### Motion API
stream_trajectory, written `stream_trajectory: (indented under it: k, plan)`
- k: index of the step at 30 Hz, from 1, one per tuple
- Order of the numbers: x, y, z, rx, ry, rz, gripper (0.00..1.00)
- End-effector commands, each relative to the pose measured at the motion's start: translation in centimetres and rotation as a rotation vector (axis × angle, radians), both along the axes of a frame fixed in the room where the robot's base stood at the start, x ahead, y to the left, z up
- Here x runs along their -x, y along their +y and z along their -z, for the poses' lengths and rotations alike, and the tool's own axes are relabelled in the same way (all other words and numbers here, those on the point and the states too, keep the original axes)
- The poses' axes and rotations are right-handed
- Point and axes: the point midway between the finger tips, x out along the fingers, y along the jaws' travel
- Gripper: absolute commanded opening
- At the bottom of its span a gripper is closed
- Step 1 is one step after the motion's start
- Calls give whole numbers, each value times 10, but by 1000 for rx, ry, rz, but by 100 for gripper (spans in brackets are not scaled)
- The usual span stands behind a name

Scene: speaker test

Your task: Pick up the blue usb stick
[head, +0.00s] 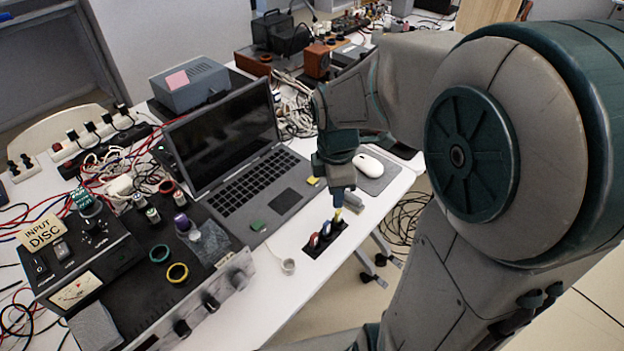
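My gripper (340,200) points down at the front right edge of the white table, over a small black holder (313,251). The fingers are small here, and I cannot tell whether they are open or shut. A small yellow piece shows at the fingertips; I cannot tell what it belongs to. The holder has several small items in it, among them a blue one (326,229) and a red-rimmed one (314,240). I cannot tell for sure which thing is the blue usb stick. The gripper hides part of the holder's far end.
A white mouse (368,165) lies behind my gripper. A tape roll (288,267) is near the front edge. Audio gear (125,265) and cables crowd the left.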

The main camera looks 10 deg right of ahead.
Motion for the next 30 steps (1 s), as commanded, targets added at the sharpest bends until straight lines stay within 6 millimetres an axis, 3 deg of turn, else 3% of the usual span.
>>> stream_trajectory:
  k: [6,12,19,30]
  plan:
    - [-23,0,24,-5,54,-357,36]
    - [-37,1,38,-19,76,-587,36]
    - [-41,1,53,-27,86,-677,36]
    - [-40,2,119,-26,85,-678,36]
